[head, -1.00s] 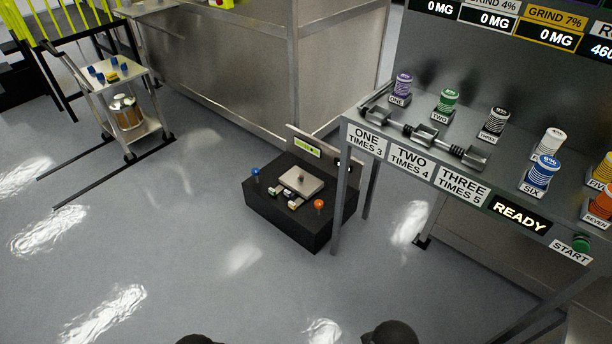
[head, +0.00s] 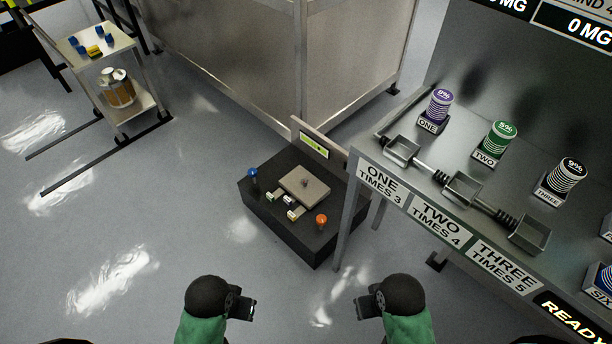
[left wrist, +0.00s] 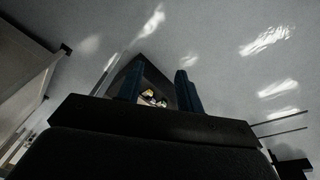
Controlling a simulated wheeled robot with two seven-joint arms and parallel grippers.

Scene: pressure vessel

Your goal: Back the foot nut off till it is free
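I cannot make out a foot nut in either view. A copper-coloured vessel with a pale top (head: 117,88) stands on the lower shelf of a cart at the upper left. My left gripper (head: 246,308) is low in the head view, over open floor and far from the vessel. In the left wrist view its two blue fingers (left wrist: 158,88) stand apart with nothing between them. My right gripper (head: 364,306) is also low, right of the left one, with no object visible at it; its fingers are too small to read.
A black box (head: 285,230) with a plate, a blue knob (head: 252,174) and an orange knob (head: 321,220) stands ahead. A steel bench (head: 470,215) with labelled canisters and scoops is right. The cart (head: 128,42) is left. Floor between is clear.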

